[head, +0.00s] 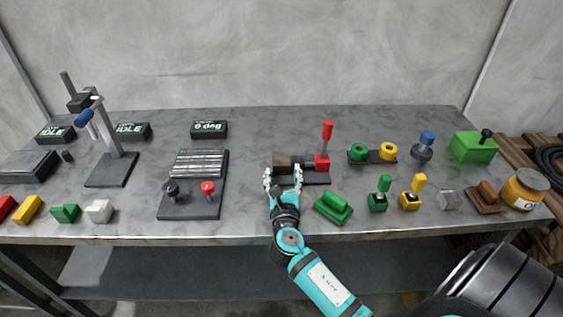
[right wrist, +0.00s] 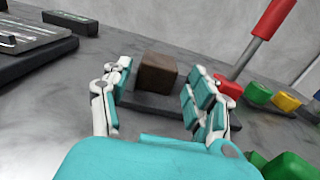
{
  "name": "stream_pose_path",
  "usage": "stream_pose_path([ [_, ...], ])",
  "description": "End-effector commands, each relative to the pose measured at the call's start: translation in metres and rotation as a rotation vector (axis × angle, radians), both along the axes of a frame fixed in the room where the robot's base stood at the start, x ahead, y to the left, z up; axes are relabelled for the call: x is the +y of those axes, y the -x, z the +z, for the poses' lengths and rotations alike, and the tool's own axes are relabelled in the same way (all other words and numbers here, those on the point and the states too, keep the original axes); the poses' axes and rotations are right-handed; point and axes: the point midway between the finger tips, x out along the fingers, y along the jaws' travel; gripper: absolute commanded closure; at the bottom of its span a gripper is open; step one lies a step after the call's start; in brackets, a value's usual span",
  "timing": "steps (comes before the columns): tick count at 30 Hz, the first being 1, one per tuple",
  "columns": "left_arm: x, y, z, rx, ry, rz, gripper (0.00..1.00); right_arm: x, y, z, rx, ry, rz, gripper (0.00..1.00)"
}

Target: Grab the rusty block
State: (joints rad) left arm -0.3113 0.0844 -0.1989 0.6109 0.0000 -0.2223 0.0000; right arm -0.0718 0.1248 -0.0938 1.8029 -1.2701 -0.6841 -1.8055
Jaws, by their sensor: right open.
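The rusty block (head: 282,159) is a small dark brown cube at the left end of a dark base plate (head: 316,180) with a red upright lever (head: 327,138). My right gripper (head: 283,178) is open just in front of the block, its fingers pointing at it. In the right wrist view, the block (right wrist: 157,74) appears between the two open fingers (right wrist: 160,82), beyond or level with the tips; contact is not evident. My left gripper is not in view.
A plate with ribbed bars and two knobs (head: 190,208) lies to the left. A green block with a handle (head: 333,208) lies close on the right. Several colored blocks and stamps stand farther right. A grey wall (head: 250,50) stands behind the table.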

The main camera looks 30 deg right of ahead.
Motion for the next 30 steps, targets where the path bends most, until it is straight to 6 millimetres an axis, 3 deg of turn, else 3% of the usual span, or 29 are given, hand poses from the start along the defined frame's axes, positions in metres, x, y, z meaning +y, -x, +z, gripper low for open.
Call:
stream_pose_path([
  [9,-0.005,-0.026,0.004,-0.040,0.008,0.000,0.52,-0.015,-0.024,0.000,-0.001,0.001,-0.001,0.40],
  [18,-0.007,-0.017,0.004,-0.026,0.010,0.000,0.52,-0.035,-0.058,0.000,-0.001,-0.001,0.000,0.40],
  [26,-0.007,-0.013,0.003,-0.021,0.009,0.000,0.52,-0.036,-0.059,0.000,0.000,-0.001,0.000,0.40],
  [30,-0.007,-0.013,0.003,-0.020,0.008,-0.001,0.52,-0.036,-0.059,0.000,0.000,-0.001,0.000,0.59],
])
